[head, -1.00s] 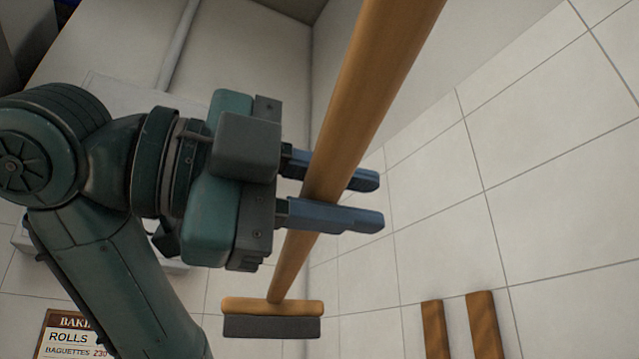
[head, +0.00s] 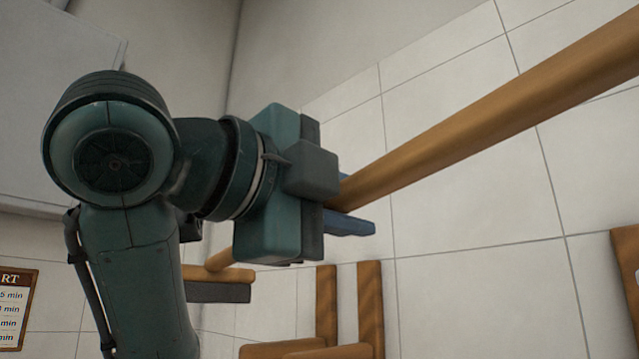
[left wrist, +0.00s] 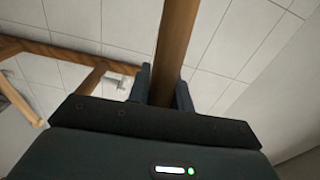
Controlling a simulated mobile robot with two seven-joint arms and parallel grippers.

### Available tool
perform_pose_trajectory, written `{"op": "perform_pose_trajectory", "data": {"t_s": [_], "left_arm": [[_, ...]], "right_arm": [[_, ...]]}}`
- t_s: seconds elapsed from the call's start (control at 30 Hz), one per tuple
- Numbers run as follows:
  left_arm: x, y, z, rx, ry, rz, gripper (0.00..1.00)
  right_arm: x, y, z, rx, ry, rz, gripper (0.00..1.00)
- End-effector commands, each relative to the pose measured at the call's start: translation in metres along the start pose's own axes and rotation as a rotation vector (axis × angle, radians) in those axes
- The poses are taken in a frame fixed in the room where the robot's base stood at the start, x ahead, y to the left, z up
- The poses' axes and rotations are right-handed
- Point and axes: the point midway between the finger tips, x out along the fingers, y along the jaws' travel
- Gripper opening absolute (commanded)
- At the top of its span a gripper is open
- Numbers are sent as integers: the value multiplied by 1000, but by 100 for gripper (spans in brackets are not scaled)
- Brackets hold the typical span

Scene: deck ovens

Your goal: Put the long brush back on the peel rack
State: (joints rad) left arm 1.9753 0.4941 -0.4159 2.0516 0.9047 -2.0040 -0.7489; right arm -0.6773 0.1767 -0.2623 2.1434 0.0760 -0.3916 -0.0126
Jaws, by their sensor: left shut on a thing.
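The long brush (head: 480,125) has a thick wooden handle and a head with dark bristles (head: 218,292). My left gripper (head: 348,212) is shut around the handle, in mid-air. From the gripper, the handle slants up to the right out of the head view. The brush head shows lower left, partly hidden by my arm. In the left wrist view the handle (left wrist: 178,45) runs between the two fingers. Wooden uprights and bars, apparently the peel rack (head: 370,310), stand at the bottom middle; wooden bars (left wrist: 50,50) with a pale fitting also show left in the left wrist view. My right gripper is out of view.
A white tiled wall (head: 450,220) fills the background. A wood-framed board (head: 626,265) is at the right edge, and a sign with times (head: 15,310) hangs at the lower left. A pale panel (head: 60,110) is at the upper left.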

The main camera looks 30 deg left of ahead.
Motion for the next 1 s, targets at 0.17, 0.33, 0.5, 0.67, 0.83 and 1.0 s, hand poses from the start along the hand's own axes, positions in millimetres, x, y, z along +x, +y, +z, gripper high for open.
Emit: {"op": "perform_pose_trajectory", "data": {"t_s": [0.17,0.33,0.5,0.67,0.83,1.0], "left_arm": [[22,0,-1,4,-17,0,0],[42,2,-1,5,-36,-1,0],[62,3,-1,3,-55,-1,0],[81,4,-2,4,-72,-2,0],[101,5,-2,5,-90,-4,0],[121,6,-2,4,-109,-5,0]], "right_arm": [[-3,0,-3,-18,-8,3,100],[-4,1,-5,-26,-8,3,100],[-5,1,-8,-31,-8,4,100],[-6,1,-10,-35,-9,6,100],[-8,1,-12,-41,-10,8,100],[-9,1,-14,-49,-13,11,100]]}}
